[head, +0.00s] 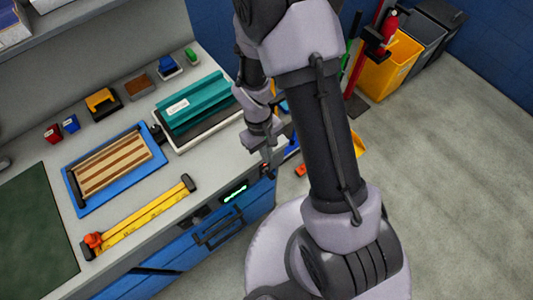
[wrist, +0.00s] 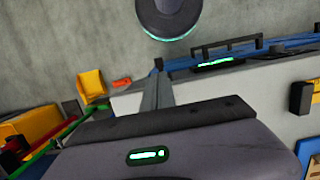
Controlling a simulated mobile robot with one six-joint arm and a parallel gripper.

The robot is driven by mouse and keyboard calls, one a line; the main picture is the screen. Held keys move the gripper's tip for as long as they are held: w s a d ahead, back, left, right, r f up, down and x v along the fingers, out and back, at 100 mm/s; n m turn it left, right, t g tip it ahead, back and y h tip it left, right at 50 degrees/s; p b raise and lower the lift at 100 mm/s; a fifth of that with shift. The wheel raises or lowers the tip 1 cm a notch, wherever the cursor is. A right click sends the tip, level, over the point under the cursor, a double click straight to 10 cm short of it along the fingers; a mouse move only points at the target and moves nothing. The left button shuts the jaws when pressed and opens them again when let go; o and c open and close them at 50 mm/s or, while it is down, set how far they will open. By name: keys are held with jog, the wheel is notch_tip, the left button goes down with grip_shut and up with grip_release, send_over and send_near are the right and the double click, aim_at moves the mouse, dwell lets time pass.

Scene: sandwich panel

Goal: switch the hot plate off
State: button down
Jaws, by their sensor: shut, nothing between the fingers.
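My gripper (head: 266,168) is shut and empty, pointing down at the bench's front right corner. A small reddish spot shows by its tips; I cannot tell what it is. In the wrist view the closed fingers (wrist: 157,75) stand near the bench edge, with a green-lit display (wrist: 218,63) beside them. No switch is clearly visible.
A blue tray with a striped board (head: 115,168), a yellow level-like bar (head: 140,217) and several small coloured items lie on the bench. A black handle (head: 218,229) juts from the blue front. A yellow bin (head: 390,67) stands behind right. Floor at the right is clear.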

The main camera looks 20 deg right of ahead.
aim_at(271, 177)
jog(key=b+x, duration=0.3)
jog(key=x, duration=0.6)
jog(key=shift+f, duration=0.25)
